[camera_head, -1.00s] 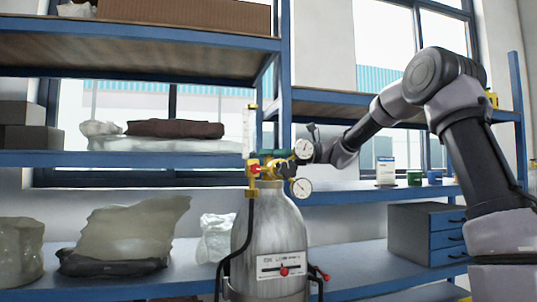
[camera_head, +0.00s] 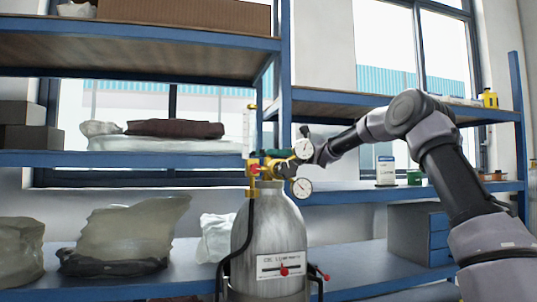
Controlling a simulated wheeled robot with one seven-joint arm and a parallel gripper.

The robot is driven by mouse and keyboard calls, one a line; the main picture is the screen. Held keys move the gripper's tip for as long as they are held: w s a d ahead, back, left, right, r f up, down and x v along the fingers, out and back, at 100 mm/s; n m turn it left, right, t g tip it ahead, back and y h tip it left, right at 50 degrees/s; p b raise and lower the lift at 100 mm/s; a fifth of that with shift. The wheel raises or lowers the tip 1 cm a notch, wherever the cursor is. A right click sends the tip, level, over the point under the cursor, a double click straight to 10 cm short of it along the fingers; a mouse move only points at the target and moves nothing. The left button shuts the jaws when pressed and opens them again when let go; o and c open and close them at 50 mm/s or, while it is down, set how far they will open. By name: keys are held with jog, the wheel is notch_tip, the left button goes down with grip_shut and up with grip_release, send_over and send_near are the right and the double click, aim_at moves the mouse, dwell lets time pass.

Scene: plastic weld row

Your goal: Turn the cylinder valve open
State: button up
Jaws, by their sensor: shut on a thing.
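A grey metal gas cylinder (camera_head: 270,232) stands upright in front of the shelves, with a white label and a red knob on its front. On top are a brass valve and regulator (camera_head: 254,168) with a red part and a green part (camera_head: 276,154). Two round white gauges sit on its right, an upper gauge (camera_head: 304,148) and a lower gauge (camera_head: 302,187). My gripper (camera_head: 304,136) reaches in from the right, behind the upper gauge at the valve, and is shut on the cylinder valve. Its fingertips are mostly hidden by the gauge and fittings.
Blue-framed shelves (camera_head: 130,160) stand behind the cylinder, with wrapped bundles on the left. On the right shelf are a white container (camera_head: 385,170) and a green can (camera_head: 414,177). A grey-blue drawer box (camera_head: 418,232) sits lower right. A black hose (camera_head: 243,235) hangs along the cylinder.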

jog(key=shift+n+g+h, duration=1.9)
jog(key=shift+g, duration=0.4)
jog(key=o, duration=1.4)
jog(key=shift+c, duration=0.2)
jog(key=v, duration=0.7)
jog(key=shift+w, duration=0.25)
jog(key=shift+d, duration=0.15)
